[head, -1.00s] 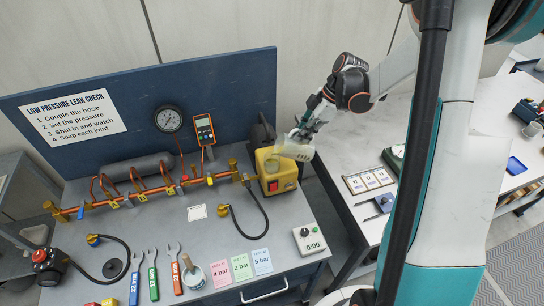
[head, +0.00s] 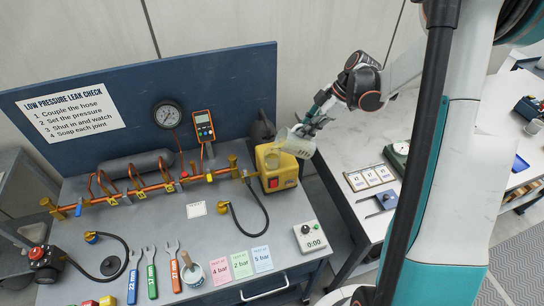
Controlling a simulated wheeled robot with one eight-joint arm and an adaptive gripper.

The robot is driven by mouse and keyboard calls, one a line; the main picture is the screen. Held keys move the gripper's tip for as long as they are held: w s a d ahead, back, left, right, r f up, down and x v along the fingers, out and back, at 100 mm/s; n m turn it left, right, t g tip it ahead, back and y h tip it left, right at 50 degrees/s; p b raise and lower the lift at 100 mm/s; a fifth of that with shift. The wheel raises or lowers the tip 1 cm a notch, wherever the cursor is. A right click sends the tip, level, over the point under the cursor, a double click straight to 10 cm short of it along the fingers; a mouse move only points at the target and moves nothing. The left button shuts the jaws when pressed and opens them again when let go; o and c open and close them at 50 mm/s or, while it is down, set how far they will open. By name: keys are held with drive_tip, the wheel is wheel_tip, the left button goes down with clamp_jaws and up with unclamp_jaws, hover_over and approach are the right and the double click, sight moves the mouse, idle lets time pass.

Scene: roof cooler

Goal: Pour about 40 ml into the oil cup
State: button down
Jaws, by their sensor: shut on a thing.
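A clear beaker (head: 299,146) with dark markings is held tilted over the yellow vacuum pump (head: 283,178), its mouth toward the left. My gripper (head: 307,131) is shut on the beaker from behind and to the right. The oil cup seems to be the small round opening on the pump's top (head: 271,159), just below and left of the beaker's mouth. It is partly hidden, and its level cannot be read. Any stream between beaker and cup is too small to tell.
A copper manifold (head: 150,188) and a black hose (head: 262,205) lie left of the pump. A dark blue backboard (head: 90,140) stands behind. A timer (head: 308,236) reading 0:00 sits at the front right. A pale bench (head: 350,140) lies to the right.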

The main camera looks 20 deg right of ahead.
sight(315, 144)
drive_tip(key=d+y+b, duration=0.1)
drive_tip(key=f+y+b, duration=0.1)
drive_tip(key=shift+s+d+f+b, duration=0.2)
drive_tip(key=shift+d+f+b, duration=0.1)
drive_tip(key=shift+d, duration=0.1)
drive_tip(key=shift+a+r+t, duration=0.15)
drive_tip(key=shift+r+t, duration=0.15)
drive_tip(key=shift+r, duration=0.1)
drive_tip(key=shift+f, duration=0.15)
drive_tip(key=d+f+y+b, duration=0.1)
drive_tip(key=b, duration=0.2)
drive_tip(key=shift+s+f+y, duration=0.1)
drive_tip(key=shift+f+y, duration=0.2)
drive_tip(key=shift+f, duration=0.05)
drive_tip(key=shift+d, duration=0.1)
